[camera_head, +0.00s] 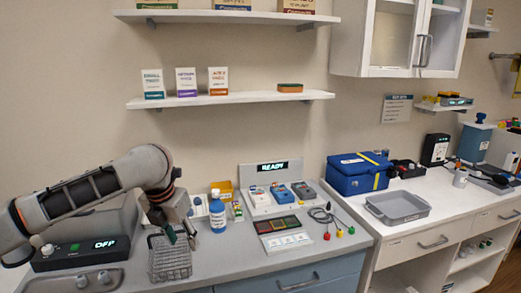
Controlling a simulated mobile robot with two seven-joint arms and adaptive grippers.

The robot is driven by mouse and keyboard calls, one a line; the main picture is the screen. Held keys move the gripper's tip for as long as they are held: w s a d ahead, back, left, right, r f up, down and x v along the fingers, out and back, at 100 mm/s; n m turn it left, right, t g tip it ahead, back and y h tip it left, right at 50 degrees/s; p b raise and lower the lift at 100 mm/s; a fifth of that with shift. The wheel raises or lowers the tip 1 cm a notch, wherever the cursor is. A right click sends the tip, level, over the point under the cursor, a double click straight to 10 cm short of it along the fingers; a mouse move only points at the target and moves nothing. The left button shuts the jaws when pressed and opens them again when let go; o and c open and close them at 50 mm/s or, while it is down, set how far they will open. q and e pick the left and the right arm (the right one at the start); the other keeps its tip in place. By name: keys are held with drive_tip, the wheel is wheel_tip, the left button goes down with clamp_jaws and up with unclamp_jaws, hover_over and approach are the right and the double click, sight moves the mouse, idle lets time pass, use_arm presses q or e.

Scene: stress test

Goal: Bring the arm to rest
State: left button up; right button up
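My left arm comes in from the left, and its gripper (182,236) points down over the wire basket (170,262) on the grey counter. Its two fingertips look spread apart with nothing visible between them. Whether they touch the basket's rim I cannot tell. A blue bottle with a white label (217,212) stands upright just right of the gripper. My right gripper is not in view.
A device with a lit display (103,246) sits behind and below my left arm. A panel reading READY (270,168) stands behind several small meters. Cables with coloured ends (328,216) lie further right. A blue case (357,174) and grey tray (398,206) rest on the right counter.

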use_arm(q)
drive_tip(key=s+d+f+n+t+h, duration=0.25)
drive_tip(key=s+d+f+n, duration=0.25)
drive_tip(key=d+f+n, duration=0.5)
drive_tip(key=s+d+f+n+t+h, duration=0.1)
drive_tip(key=s+d+f+n+h, duration=0.4)
drive_tip(key=d+f, duration=0.45)
drive_tip(key=s+a+f+n+t+y, duration=0.2)
drive_tip(key=s+a+f+n, duration=0.5)
drive_tip(key=s+a+n, duration=0.2)
drive_tip(key=s+a+f+n+t+y, duration=0.2)
drive_tip(key=s+a+f+n, duration=0.4)
drive_tip(key=s+a+n, duration=0.3)
drive_tip(key=shift+s+a+f+n+y, duration=0.35)
drive_tip(key=shift+s+a+n+y, duration=0.1)
drive_tip(key=shift+n+y, duration=0.5)
